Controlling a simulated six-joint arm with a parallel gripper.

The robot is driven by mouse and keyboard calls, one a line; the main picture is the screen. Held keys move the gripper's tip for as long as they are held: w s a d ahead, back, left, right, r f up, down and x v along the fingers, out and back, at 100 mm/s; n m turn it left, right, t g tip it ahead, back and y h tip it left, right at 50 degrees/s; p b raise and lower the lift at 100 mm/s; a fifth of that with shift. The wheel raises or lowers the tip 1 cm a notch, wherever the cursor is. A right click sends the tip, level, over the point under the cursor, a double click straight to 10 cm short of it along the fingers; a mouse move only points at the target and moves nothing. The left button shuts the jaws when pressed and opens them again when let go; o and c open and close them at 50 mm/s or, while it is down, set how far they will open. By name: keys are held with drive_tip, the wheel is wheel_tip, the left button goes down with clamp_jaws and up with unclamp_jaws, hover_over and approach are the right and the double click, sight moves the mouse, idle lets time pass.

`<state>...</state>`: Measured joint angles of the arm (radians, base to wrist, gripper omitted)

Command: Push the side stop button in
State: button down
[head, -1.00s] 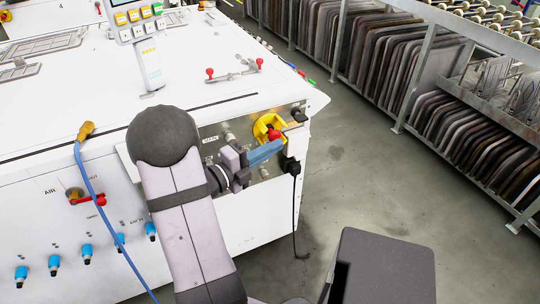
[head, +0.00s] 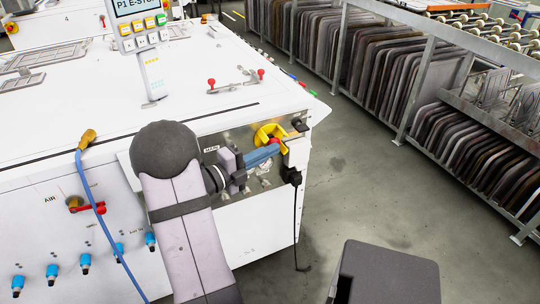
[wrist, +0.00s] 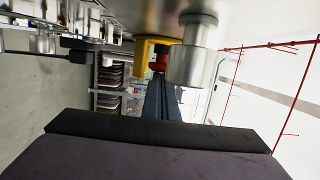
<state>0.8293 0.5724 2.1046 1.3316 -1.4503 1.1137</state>
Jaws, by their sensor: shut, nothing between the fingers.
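The side stop button (head: 274,141) is red and sits in a yellow guard (head: 264,132) on the metal side panel of the white machine. Only part of the button shows above my fingertips. My gripper (head: 277,149) has blue fingers, shut and empty, with the tips at the button and apparently touching it. In the wrist view, my blue fingers (wrist: 161,85) run up to the red button (wrist: 159,62) under the yellow guard (wrist: 146,47). The exact contact and the button's depth are hard to see. The display (head: 137,8) reads "P1 E-STO", with its end cut off.
A metal cylinder (wrist: 197,55) stands close to the right of my fingers in the wrist view. A black plug with a cable (head: 292,176) hangs below the button. A blue hose (head: 98,205) runs down the machine's front. Open floor (head: 355,190) lies to the right.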

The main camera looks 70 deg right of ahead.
drive_tip(key=shift+w+d+r+t, duration=0.2)
drive_tip(key=shift+w+t, duration=0.1)
drive_tip(key=shift+w, duration=0.1)
drive_tip(key=w+a, duration=0.1)
drive_tip(key=a, duration=1)
drive_tip(key=shift+w+a+f+b, duration=0.2)
drive_tip(key=shift+w+a+b, duration=0.1)
drive_tip(key=shift+a, duration=0.1)
